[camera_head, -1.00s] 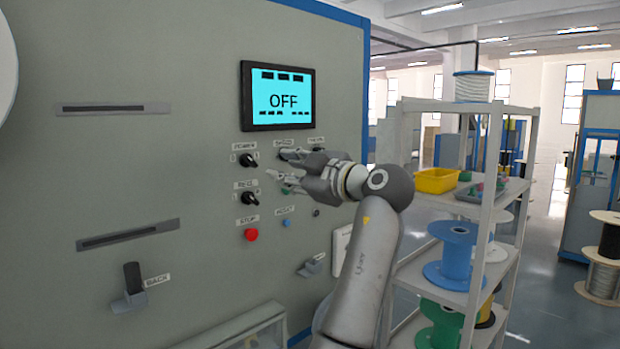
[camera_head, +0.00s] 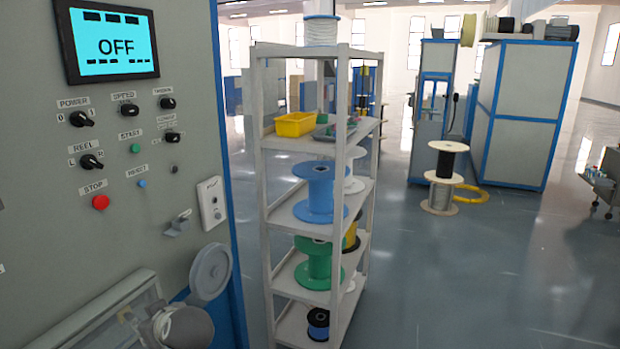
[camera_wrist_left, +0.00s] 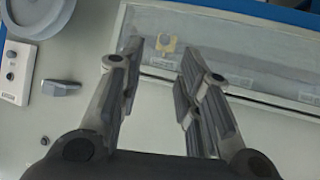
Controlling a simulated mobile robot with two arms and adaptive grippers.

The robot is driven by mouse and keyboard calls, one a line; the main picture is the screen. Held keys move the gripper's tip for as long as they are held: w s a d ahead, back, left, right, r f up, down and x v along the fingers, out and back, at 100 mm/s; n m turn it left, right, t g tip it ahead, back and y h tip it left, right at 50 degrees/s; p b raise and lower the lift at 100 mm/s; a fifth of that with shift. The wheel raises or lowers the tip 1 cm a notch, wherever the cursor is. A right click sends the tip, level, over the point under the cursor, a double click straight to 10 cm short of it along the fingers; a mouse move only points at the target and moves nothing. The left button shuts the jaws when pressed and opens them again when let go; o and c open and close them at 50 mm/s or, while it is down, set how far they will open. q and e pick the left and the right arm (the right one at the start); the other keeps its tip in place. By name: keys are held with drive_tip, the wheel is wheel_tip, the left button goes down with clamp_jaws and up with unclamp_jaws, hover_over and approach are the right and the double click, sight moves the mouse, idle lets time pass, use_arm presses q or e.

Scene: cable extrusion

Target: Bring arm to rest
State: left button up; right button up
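My left gripper shows in the left wrist view (camera_wrist_left: 160,68) with its two dark fingers spread apart and nothing between them. Beyond the fingers is the grey machine face with a glazed window (camera_wrist_left: 240,60). In the head view, part of my left arm's grey wrist shows low at the bottom left edge, in front of the machine's lower window (camera_head: 110,312). The fingers are hard to make out there. The machine's screen (camera_head: 110,45) reads OFF. My right gripper is in neither view.
The machine panel has knobs, a red stop button (camera_head: 100,202) and a grey round disc (camera_head: 210,271) near its lower right. A shelf rack (camera_head: 262,200) with several spools stands to the right.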

use_arm(q)
drive_tip(key=s+d+f+m+g+h, duration=0.1)
drive_tip(key=s+d+f+m+h, duration=0.15)
drive_tip(key=s+f, duration=0.5)
drive_tip(key=s+d+f+m+h, duration=0.2)
drive_tip(key=s+f+m, duration=0.2)
drive_tip(key=s+f, duration=0.35)
drive_tip(key=s+d+f+m+g+h, duration=0.2)
drive_tip(key=s+d+m, duration=0.15)
drive_tip(key=s, duration=0.55)
drive_tip(key=s+d+f+m+g+h, duration=0.1)
drive_tip(key=s+d+m+h, duration=0.2)
drive_tip(key=s, duration=0.6)
wheel_tip(320, 180, down, 26)
drive_tip(key=g, duration=0.1)
drive_tip(key=s+a+f+g, duration=0.1)
drive_tip(key=s+a+f, duration=0.1)
drive_tip(key=s+f, duration=1.4)
drive_tip(key=shift+s+y+p, duration=0.35)
drive_tip(key=shift+s+y, duration=0.1)
drive_tip(key=shift+s, duration=0.3)
drive_tip(key=shift+a, duration=0.1)
